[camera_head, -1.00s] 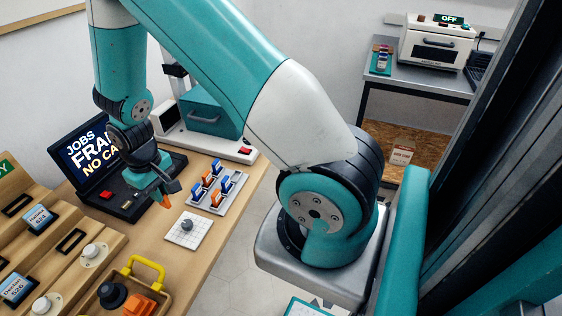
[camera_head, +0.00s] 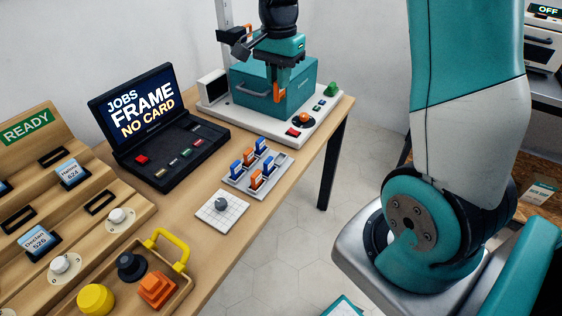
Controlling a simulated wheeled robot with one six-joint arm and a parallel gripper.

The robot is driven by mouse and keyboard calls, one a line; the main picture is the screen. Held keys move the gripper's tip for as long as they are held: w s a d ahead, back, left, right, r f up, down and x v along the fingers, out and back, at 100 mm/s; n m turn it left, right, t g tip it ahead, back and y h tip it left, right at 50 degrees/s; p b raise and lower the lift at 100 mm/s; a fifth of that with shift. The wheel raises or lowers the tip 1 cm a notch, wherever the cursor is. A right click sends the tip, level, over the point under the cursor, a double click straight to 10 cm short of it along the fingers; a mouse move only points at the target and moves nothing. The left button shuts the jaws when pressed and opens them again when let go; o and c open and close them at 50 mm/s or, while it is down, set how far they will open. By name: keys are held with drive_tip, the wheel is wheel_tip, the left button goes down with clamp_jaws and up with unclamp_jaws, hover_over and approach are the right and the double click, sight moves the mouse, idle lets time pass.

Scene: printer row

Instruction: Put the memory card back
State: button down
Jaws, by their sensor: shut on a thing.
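My gripper (camera_head: 278,92) points down in front of the teal box-shaped printer (camera_head: 300,92), with orange fingertips. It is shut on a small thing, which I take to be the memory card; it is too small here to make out. I cannot tell whether the gripper touches the printer. The black laptop-like console (camera_head: 180,155) stands left of the printer, and its screen (camera_head: 134,106) reads "JOBS FRAME NO CARD". Any card slot is too small to make out.
A grey tray (camera_head: 236,180) holds several blue and orange upright pieces. A white gridded pad with a grey knob (camera_head: 221,206) lies in front of it. A wooden rack (camera_head: 30,200) and a yellow-handled tray (camera_head: 172,277) fill the left. The printer's base (camera_head: 316,122) has buttons.

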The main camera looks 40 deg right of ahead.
wheel_tip(320, 180, down, 19)
drive_tip(key=shift+f+b, duration=0.2)
drive_tip(key=shift+b, duration=0.15)
drive_tip(key=shift+f, duration=0.1)
drive_tip(key=c, duration=1.6)
unclamp_jaws()
drive_tip(key=shift+f, duration=0.1)
drive_tip(key=o, duration=0.5)
drive_tip(key=shift+c, duration=0.2)
wheel_tip(320, 180, up, 12)
drive_tip(key=s+a+r+n+y, duration=0.1)
drive_tip(key=s+a+r+n, duration=0.25)
drive_tip(key=a, duration=0.25)
drive_tip(key=s+a+r+n+y, duration=0.1)
drive_tip(key=s+a+r+n, duration=0.25)
drive_tip(key=a+n, duration=0.2)
drive_tip(key=s+a+r+n+y+p, duration=0.1)
drive_tip(key=s+a+r+n+p, duration=0.1)
drive_tip(key=s+a+r+n, duration=0.2)
drive_tip(key=s+a+r+n+y+p, duration=0.1)
drive_tip(key=s+a+r+n+p, duration=0.1)
drive_tip(key=s+a+r+n, duration=0.3)
drive_tip(key=s+a+n, duration=0.1)
drive_tip(key=s+n, duration=0.2)
drive_tip(key=s, duration=0.3)
drive_tip(key=shift+a, duration=0.35)
